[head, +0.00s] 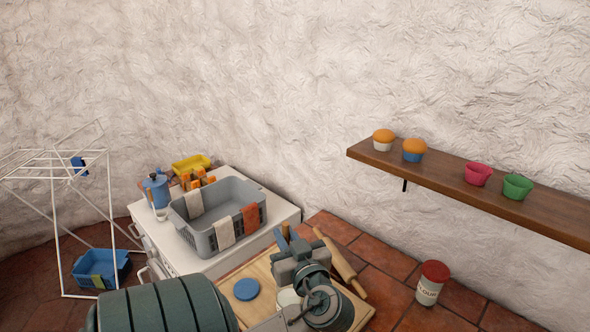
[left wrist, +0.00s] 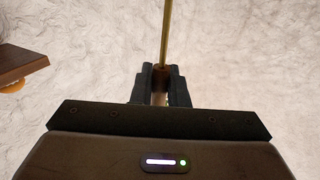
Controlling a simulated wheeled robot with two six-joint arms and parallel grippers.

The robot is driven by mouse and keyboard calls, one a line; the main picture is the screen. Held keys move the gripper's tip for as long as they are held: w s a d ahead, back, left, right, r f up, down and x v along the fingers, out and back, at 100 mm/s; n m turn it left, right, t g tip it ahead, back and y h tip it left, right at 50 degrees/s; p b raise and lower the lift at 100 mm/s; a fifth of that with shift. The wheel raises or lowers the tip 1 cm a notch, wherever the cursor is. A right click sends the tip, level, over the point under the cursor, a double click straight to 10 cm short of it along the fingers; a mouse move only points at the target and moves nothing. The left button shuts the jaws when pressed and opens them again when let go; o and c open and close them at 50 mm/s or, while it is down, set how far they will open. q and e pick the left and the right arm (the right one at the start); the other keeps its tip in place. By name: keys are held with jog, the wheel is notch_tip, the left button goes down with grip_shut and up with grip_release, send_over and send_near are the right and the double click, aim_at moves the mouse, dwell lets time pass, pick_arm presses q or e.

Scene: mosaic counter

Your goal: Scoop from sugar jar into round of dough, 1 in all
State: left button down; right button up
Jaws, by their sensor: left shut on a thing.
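My left gripper (head: 288,236) is over the wooden board. In the left wrist view its black fingers (left wrist: 160,82) are shut on the brown grip of a thin brass-coloured rod (left wrist: 164,38), which looks like the scoop's handle. The scoop's working end is out of sight. A pale round jar or cup (head: 287,298) stands on the board beside my wrist, partly covered by my arm; I cannot read a label, so I cannot tell if it is the sugar jar. I cannot make out the round of dough. My right gripper is not in view.
A blue disc (head: 246,289) lies on the board (head: 262,270). A red-lidded flour jar (head: 430,285) stands to the right on bare tiles. A grey basket (head: 187,228) stands left; a shelf (head: 460,185) is above right.

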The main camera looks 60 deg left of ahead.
pick_arm(q)
jog(key=shift+f+b, duration=1.75)
jog(key=shift+f, duration=0.65)
notch_tip(320, 180, down, 8)
jog(key=b, duration=0.7)
jog(key=shift+r, duration=0.15)
jog(key=shift+r+p, duration=0.65)
jog(key=shift+r, duration=0.25)
notch_tip(320, 180, up, 9)
jog(key=p, duration=0.7)
jog(key=shift+f, duration=0.1)
